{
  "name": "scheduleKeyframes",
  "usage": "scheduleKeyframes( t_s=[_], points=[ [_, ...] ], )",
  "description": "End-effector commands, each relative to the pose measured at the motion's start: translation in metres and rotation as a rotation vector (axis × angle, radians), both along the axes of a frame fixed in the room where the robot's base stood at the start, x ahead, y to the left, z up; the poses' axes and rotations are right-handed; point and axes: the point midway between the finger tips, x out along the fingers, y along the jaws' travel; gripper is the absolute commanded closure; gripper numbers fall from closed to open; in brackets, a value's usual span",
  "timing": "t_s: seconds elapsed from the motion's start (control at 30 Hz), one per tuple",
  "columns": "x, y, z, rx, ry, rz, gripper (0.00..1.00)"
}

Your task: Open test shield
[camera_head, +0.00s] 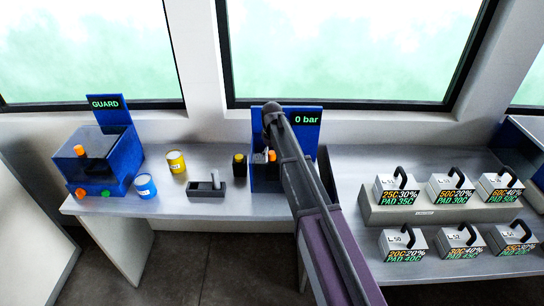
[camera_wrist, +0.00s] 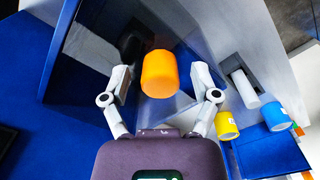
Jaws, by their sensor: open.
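The test station is a blue unit (camera_head: 290,118) with a display reading "0 bar", partly hidden behind my arm in the head view. An orange knob (camera_head: 272,156) shows beside my arm there. In the wrist view the orange knob (camera_wrist: 160,74) is large and sits between my fingers, on or in front of a clear, see-through panel that seems to be the shield. My gripper (camera_wrist: 162,78) is open, with a finger on each side of the knob and a visible gap on both sides. My fingertips are hidden in the head view, and the shield's edges are hard to make out.

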Motion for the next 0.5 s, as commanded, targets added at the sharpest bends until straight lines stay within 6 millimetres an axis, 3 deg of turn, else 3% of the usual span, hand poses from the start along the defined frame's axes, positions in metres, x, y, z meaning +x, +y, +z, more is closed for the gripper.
scheduleKeyframes(
  t_s=[0.23,0.4,0.5],
  points=[
    [0.0,0.0,0.0002,0.0,0.0,0.0,0.25],
    [0.0,0.0,0.0002,0.0,0.0,0.0,0.75],
    [0.0,0.0,0.0001,0.0,0.0,0.0,1.0]
  ],
)
